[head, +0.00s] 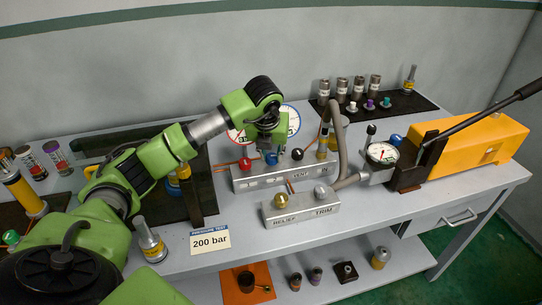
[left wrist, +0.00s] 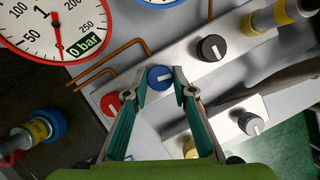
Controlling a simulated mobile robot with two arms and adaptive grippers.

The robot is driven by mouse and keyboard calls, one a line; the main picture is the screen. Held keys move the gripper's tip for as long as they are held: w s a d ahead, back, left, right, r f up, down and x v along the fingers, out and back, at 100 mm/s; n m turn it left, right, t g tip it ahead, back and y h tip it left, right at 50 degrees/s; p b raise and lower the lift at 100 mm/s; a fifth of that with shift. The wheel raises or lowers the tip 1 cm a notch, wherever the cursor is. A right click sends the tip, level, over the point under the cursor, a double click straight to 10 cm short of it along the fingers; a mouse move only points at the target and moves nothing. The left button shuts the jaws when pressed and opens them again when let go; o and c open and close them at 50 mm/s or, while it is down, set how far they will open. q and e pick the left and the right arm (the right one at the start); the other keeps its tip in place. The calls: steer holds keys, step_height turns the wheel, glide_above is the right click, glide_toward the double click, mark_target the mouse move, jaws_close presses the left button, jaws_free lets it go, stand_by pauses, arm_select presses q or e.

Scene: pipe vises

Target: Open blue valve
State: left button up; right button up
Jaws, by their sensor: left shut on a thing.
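The blue valve (head: 271,159) is a round knob on the grey valve block (head: 252,182), between a red knob (head: 245,164) and a black knob (head: 297,154). My left gripper (head: 268,150) reaches down over it from above. In the left wrist view the blue valve (left wrist: 160,77) sits between the two fingertips of my left gripper (left wrist: 160,84), which is shut on it. Part of the knob is hidden by the fingers. My right gripper is not in view.
A large red-rimmed gauge (left wrist: 60,25) reads 0 bar. A lower block (head: 300,210) labelled RELIEF and TRIM stands in front. To the right are a small gauge (head: 382,153) and a yellow pump (head: 480,145) with a long lever. A sign (head: 210,240) says 200 bar.

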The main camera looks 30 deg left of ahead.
arm_select(q)
steer(key=shift+n, duration=0.5)
steer(key=shift+y, duration=0.3)
steer(key=o, duration=1.1)
steer(key=shift+r, duration=0.1)
steer(key=v, duration=1.2)
steer(key=shift+w, duration=0.15)
